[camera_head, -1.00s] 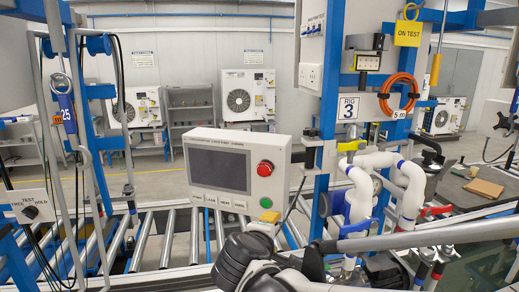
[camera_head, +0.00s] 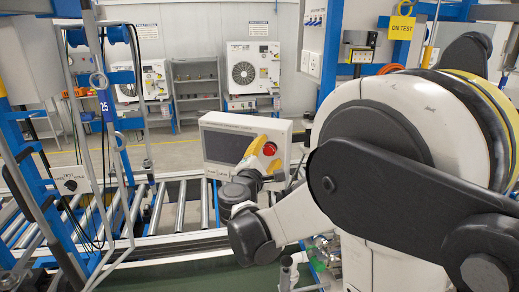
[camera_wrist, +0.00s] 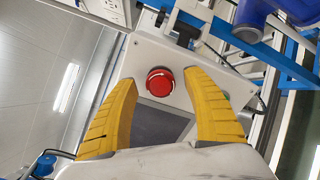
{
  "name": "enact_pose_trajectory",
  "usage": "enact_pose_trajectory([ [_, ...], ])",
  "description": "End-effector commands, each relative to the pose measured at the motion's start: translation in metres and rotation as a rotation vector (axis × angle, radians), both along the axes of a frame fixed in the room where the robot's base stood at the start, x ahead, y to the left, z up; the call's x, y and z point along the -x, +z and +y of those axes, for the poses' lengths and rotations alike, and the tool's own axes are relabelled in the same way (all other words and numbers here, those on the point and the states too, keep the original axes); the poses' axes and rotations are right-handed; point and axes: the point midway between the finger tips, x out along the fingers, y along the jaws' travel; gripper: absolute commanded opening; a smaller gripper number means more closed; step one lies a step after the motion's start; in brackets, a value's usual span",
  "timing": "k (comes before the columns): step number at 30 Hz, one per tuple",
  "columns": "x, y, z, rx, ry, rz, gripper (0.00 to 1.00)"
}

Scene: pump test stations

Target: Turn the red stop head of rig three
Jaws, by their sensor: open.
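The red stop head (camera_head: 269,148) is a round mushroom button on the grey control box (camera_head: 214,125) with a dark screen. In the wrist view the red stop head (camera_wrist: 159,81) lies ahead of my gripper (camera_wrist: 166,78), between and slightly beyond the two yellow fingers. The fingers are spread open with nothing between their pads. In the head view my gripper (camera_head: 264,155) is at the right part of the box front, close to the button. Whether a finger touches the button cannot be told. The lower buttons of the box and the rig number sign are hidden by my arm.
Metal rollers (camera_head: 185,206) run below the box. Blue posts and an ON TEST tag (camera_head: 402,27) stand at the right, behind my arm. A blue frame with a switch plate (camera_head: 71,180) stands at the left. Grey shelves (camera_head: 196,88) are at the back.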

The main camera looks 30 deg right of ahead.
Motion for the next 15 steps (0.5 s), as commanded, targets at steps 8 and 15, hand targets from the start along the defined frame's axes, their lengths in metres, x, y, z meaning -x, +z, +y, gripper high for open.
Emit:
enact_pose_trajectory([
  [8, -0.0090, 0.0000, -0.0098, -0.001, 0.000, -0.001, 0.59],
  [15, -0.0088, -0.0001, -0.0095, -0.001, 0.000, -0.001, 0.36],
])
